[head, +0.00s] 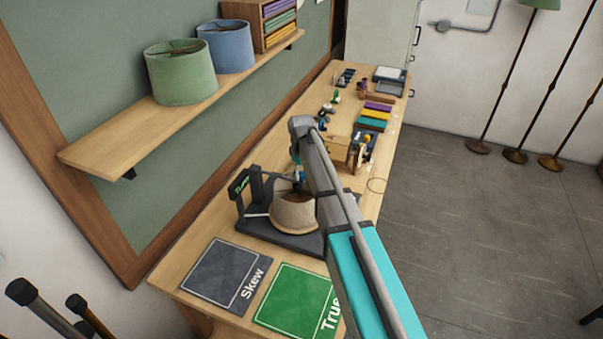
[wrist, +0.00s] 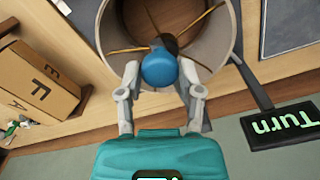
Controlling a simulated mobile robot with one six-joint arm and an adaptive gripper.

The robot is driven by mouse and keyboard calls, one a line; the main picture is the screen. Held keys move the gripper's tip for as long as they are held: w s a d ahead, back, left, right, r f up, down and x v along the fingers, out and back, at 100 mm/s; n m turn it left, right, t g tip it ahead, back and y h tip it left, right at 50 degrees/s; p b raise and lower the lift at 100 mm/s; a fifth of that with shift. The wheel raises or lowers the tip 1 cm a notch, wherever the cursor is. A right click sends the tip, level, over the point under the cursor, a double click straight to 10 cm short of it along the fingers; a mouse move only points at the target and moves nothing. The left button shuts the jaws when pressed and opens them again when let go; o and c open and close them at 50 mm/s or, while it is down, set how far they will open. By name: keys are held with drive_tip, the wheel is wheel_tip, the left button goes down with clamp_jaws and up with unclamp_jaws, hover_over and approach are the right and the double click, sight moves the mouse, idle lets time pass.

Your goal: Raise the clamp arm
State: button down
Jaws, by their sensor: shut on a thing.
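My gripper (wrist: 164,84) is shut on a blue ball knob (wrist: 160,67), one finger on each side. The knob appears to be the handle of the clamp arm; a short dark part (wrist: 166,42) shows just beyond it, and the rest is hidden. The knob is over the open mouth of a beige lampshade (wrist: 224,48), which has thin spokes across it. In the head view the shade (head: 292,213) sits on a dark fixture (head: 270,236). My own arm covers the right side of the fixture and most of the gripper there.
A "Turn" sign (wrist: 282,125) stands beside the shade. A grey "Skew" mat (head: 215,272) and a green "True" mat (head: 292,300) lie in front. A cardboard box (wrist: 35,82) and small parts are further along the bench. A shelf (head: 120,150) with shades hangs on the left.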

drive_tip(key=shift+w+a+r+p, duration=0.1)
drive_tip(key=shift+a+r+p, duration=0.05)
drive_tip(key=shift+r+p, duration=0.45)
drive_tip(key=shift+w+a+r+p, duration=0.1)
drive_tip(key=shift+a+r+p, duration=0.05)
drive_tip(key=shift+r+p, duration=0.35)
drive_tip(key=w+a+r+p, duration=0.4)
drive_tip(key=a+r, duration=0.1)
drive_tip(key=a, duration=0.3)
drive_tip(key=w+a+r+p, duration=0.4)
drive_tip(key=a+p, duration=0.1)
drive_tip(key=a, duration=0.4)
drive_tip(key=shift+w+r+p, duration=0.2)
drive_tip(key=shift+r+p, duration=0.1)
drive_tip(key=shift+r, duration=0.05)
drive_tip(key=shift+c, duration=1.3)
unclamp_jaws()
drive_tip(key=shift+s, duration=0.1)
drive_tip(key=shift+d, duration=0.1)
drive_tip(key=shift+d, duration=0.1)
